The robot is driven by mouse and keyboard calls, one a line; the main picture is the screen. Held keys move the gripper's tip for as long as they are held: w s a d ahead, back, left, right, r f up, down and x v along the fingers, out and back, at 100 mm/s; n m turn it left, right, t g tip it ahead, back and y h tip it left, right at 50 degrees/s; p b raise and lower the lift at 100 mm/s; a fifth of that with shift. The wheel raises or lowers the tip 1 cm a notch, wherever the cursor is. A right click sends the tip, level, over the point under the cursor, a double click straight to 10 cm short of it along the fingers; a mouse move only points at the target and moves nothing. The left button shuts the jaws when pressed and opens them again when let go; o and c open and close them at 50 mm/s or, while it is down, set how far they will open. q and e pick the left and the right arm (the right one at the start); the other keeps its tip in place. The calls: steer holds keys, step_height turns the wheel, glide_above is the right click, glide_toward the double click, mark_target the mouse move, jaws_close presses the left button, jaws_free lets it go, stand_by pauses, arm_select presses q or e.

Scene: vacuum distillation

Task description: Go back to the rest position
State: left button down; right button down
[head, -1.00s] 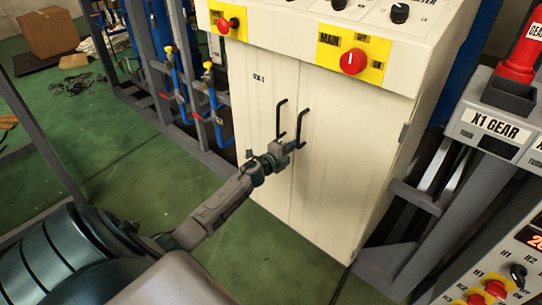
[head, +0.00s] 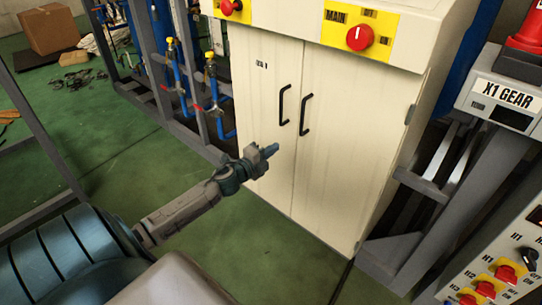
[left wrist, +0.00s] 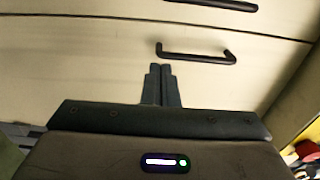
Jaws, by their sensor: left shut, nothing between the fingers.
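My left gripper (head: 271,150) is in front of the cream cabinet (head: 262,190), below and to the left of its two black door handles. The left handle (head: 284,104) and the right handle (head: 305,115) are free, and both doors look closed. In the left wrist view my left gripper (left wrist: 162,70) has its two fingers together with nothing between them. One black handle (left wrist: 196,55) is just beyond the fingertips there, apart from them, and part of the other handle (left wrist: 215,4) shows at the top edge. My right gripper is in neither view.
A red knob (head: 360,37) on a yellow plate sits above the cabinet doors. Blue pipes with valves (head: 213,90) stand on a grey frame at the left. A control panel (head: 500,270) with red switches is at the lower right. The green floor (head: 110,165) at the left is mostly open.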

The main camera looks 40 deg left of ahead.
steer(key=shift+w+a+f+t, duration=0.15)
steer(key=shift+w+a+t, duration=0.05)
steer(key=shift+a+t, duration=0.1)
